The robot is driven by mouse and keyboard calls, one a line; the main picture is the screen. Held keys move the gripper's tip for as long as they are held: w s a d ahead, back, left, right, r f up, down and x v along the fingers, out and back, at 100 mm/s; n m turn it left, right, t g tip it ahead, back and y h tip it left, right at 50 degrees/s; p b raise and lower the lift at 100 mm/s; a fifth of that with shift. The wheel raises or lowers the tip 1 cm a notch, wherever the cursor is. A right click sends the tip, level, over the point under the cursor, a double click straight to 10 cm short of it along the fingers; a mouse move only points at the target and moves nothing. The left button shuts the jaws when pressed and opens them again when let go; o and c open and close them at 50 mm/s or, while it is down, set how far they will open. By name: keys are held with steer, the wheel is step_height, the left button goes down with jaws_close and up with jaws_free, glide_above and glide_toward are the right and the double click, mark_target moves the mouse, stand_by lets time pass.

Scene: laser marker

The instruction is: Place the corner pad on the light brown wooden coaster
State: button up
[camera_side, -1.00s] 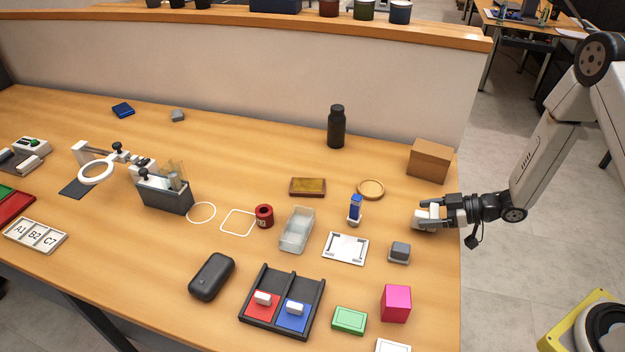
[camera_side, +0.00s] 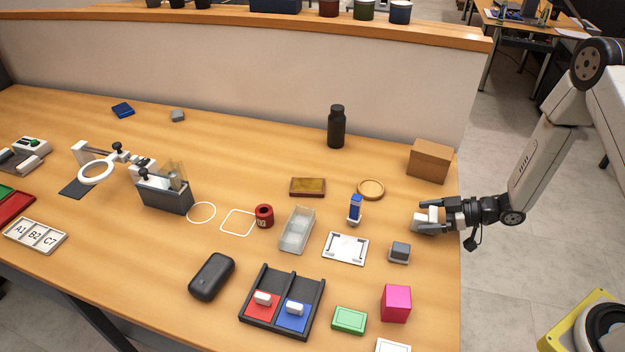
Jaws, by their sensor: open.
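The light brown wooden coaster (camera_side: 370,188) is a round, rimmed disc lying flat and empty on the table. I cannot tell for sure which thing is the corner pad. A small grey block on a pale base (camera_side: 399,252) stands below my gripper in the picture. A white plate with dark corner marks (camera_side: 345,248) lies left of that block. My gripper (camera_side: 421,220) is open at the table's right side, right of and nearer than the coaster. A white piece (camera_side: 430,214) shows between or behind its dark fingers; I cannot tell whether it is a separate object.
A blue and white upright item (camera_side: 355,209) stands just below the coaster. A cardboard box (camera_side: 430,161) is behind my gripper, and a black bottle (camera_side: 336,127) stands farther back. A clear tray (camera_side: 297,229), pink cube (camera_side: 396,303) and brown-topped block (camera_side: 308,187) are nearby.

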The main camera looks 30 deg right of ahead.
steer(key=shift+s+d, duration=0.1)
steer(key=shift+v, duration=3.7)
steer(key=shift+d, duration=0.1)
steer(key=shift+w+r+h, duration=0.15)
steer(key=shift+w+h, duration=0.25)
steer(key=shift+w, duration=0.15)
steer(key=w+h, duration=0.1)
steer(key=w+r+m+h, duration=0.1)
steer(key=h, duration=0.1)
steer(key=w+r+h, duration=0.1)
steer(key=shift+w+d+r+m, duration=0.1)
steer(key=shift+d+m, duration=0.2)
steer(key=shift+m, duration=0.1)
steer(key=s+a+r+m+g+h, duration=0.4)
steer(key=s+a+r+m+g, duration=0.2)
steer(key=s, duration=0.5)
steer(key=a+r+m, duration=0.1)
steer(key=a+r, duration=0.1)
steer(key=a, duration=0.1)
steer(key=shift+s+a+r+g+h, duration=0.25)
steer(key=shift+s+a+g+h, duration=0.05)
steer(key=shift+s+g+h, duration=0.1)
steer(key=shift+w, duration=0.2)
